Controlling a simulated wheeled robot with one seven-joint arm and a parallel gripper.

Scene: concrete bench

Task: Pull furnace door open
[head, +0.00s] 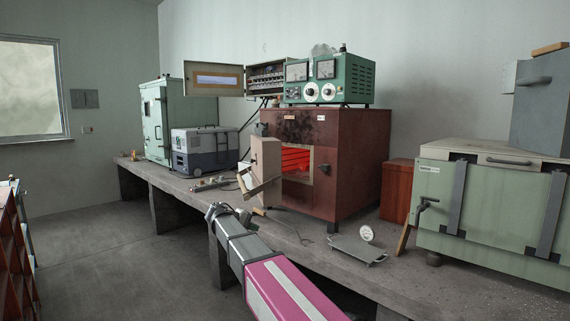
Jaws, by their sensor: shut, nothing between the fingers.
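The furnace (350,165) is a dark red-brown metal box on the bench, with an orange-red glow in its front opening (296,161). Its door (265,158), a thick pale block, stands swung out at the left of the opening, so part of the glowing chamber shows.
A green instrument box (330,80) sits on the furnace. A large green chest (495,205) stands right; a grey cooler (205,150) stands left.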

